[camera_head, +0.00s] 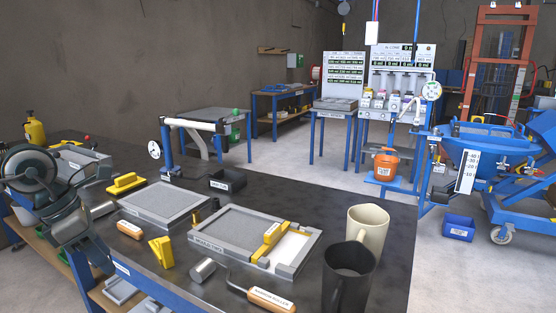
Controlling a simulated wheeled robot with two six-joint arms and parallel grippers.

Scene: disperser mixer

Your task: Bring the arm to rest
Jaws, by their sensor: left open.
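My left arm comes in at the left edge, and its grey gripper (78,230) hangs at the front left edge of the dark workbench (330,182). The gripper is open, and I see nothing held in it. It appears apart from the tools on the bench top, though its exact height is hard to tell. My right arm and gripper are not in view.
The bench holds two grey trays (168,204) (205,246), a yellow float (126,183), a yellow block (161,252), a narrow roller (270,299), a cream jug (369,226) and a dark jug (347,280). Open floor (285,160) lies behind.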

